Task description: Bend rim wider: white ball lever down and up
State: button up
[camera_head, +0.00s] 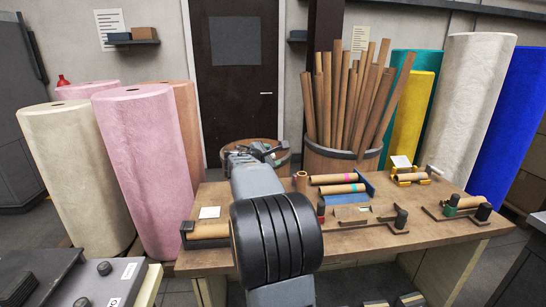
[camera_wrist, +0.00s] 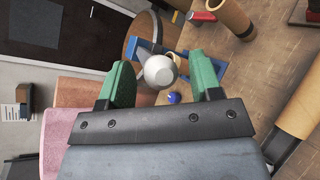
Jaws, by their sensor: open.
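The white ball (camera_wrist: 160,71) of the lever shows between the green-tipped fingers of my gripper (camera_wrist: 161,84) in the wrist view. The fingers are apart, one on each side of the ball; I cannot tell whether either touches it. A blue frame (camera_wrist: 147,46) lies just beyond the ball, and a small blue ball (camera_wrist: 173,97) sits near it. The lever's arm and the rim are not clearly visible, mostly hidden behind the ball and gripper. In the head view my gripper (camera_head: 262,150) is at the far left edge of the table (camera_head: 225,262), its fingers too small to judge.
A cardboard tube (camera_wrist: 235,18) and a red piece (camera_wrist: 203,16) are close by on the right in the wrist view. A round wooden tub (camera_head: 283,158) stands behind the table. Tubes, a blue stand (camera_head: 367,184) and black-knobbed fixtures (camera_head: 401,219) occupy the table's right half.

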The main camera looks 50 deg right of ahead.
jog(key=shift+x, duration=1.45)
grip_shut()
